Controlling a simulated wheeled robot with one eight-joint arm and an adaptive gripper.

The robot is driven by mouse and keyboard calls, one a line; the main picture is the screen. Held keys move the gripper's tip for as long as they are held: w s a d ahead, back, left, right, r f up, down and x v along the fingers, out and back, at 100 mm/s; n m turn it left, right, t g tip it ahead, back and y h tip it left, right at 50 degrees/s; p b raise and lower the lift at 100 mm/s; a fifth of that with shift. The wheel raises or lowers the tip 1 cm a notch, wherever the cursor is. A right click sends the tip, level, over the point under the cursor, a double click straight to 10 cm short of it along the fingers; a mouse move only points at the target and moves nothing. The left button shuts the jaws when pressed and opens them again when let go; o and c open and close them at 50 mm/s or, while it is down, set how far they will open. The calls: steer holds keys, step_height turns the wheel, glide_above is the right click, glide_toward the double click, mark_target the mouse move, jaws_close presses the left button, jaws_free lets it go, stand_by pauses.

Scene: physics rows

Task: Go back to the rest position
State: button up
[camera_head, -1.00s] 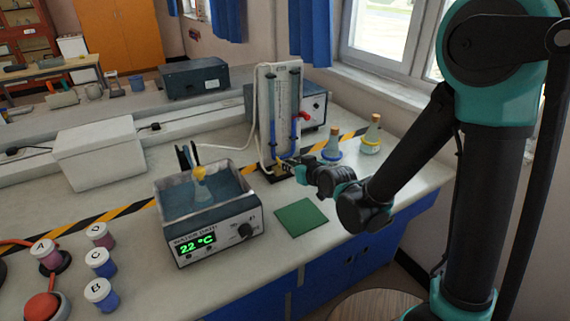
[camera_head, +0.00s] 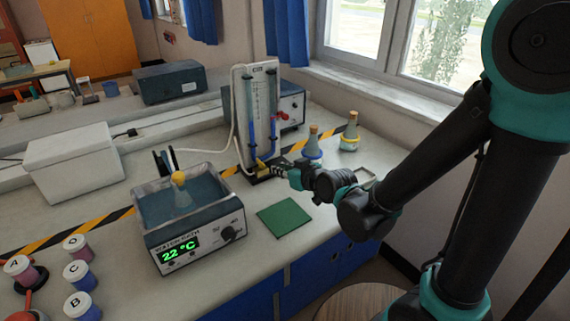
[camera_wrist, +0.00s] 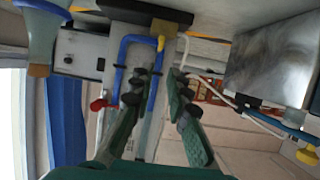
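My gripper (camera_head: 267,166) is at the front of the foot of the upright glass-tube apparatus (camera_head: 262,100), above the bench. My arm reaches to it from the right side of the head view. In the wrist view my gripper (camera_wrist: 160,84) has its two green fingers apart, with nothing held between them. Blue tubing (camera_wrist: 124,60) of the apparatus and a yellow fitting show beyond the fingers. Whether a finger touches the apparatus cannot be told.
A water bath (camera_head: 209,248) reading 22 °C holds a yellow-stoppered flask. A green mat (camera_head: 285,217) lies below my arm. Two corked flasks (camera_head: 313,146) (camera_head: 349,138) stand just behind my gripper. Several lettered jars (camera_head: 82,306) stand front left. A window is at right.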

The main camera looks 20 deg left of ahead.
steer(key=d+f+m+h, duration=0.1)
steer(key=d, duration=0.3)
steer(key=w+d+f+h, duration=0.1)
steer(key=d, duration=0.3)
steer(key=w+d+f+m+h, duration=0.1)
steer(key=d, duration=0.3)
steer(key=shift+w+m+h, duration=0.25)
steer(key=shift+m+h, duration=0.05)
steer(key=d+h, duration=0.1)
steer(key=d, duration=0.2)
steer(key=d+f+m, duration=0.1)
steer(key=d, duration=0.2)
steer(key=s+d+f+m+h, duration=0.1)
steer(key=d, duration=0.2)
steer(key=shift+d+f+g+h, duration=0.1)
steer(key=shift+g+h, duration=0.2)
steer(key=shift+g, duration=0.1)
steer(key=s+d+f+m+g+h, duration=0.2)
steer(key=s+d, duration=0.3)
steer(key=d, duration=0.3)
steer(key=s+d+f+m+g+h, duration=0.1)
steer(key=s+d+f+m+h, duration=0.1)
steer(key=s+d, duration=0.3)
steer(key=d+m, duration=0.1)
steer(key=d, duration=0.3)
steer(key=shift+s+f+g, duration=0.2)
steer(key=shift+f+g, duration=0.1)
steer(key=shift+g, duration=0.1)
